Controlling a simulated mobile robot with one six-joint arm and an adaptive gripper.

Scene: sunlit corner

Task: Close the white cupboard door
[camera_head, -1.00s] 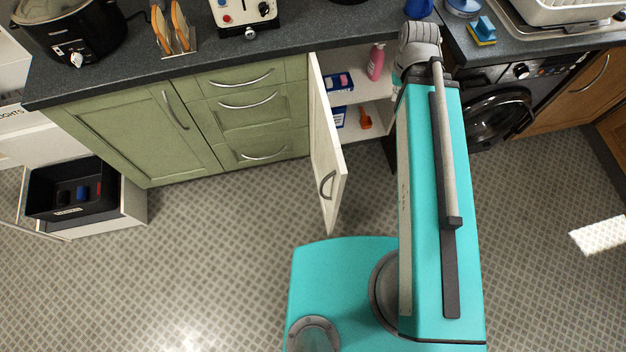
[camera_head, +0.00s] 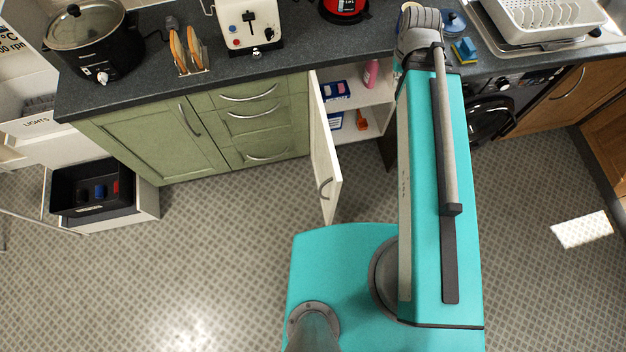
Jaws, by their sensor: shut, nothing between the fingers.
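The white cupboard door (camera_head: 325,158) stands open in the head view, swung out from the counter toward my base, with a dark curved handle (camera_head: 325,188) near its free edge. Behind it the white cupboard (camera_head: 352,101) shows its shelves, with a pink bottle (camera_head: 371,73), blue boxes (camera_head: 335,90) and an orange item (camera_head: 361,120) inside. My teal arm stands just right of the opening and hides its right part. My gripper is not visible in this view.
Green drawers and a green cupboard (camera_head: 160,137) are left of the door. A black crate (camera_head: 93,190) sits at far left. A black washing machine (camera_head: 492,115) is on the right. The patterned floor (camera_head: 220,250) left of my base is clear.

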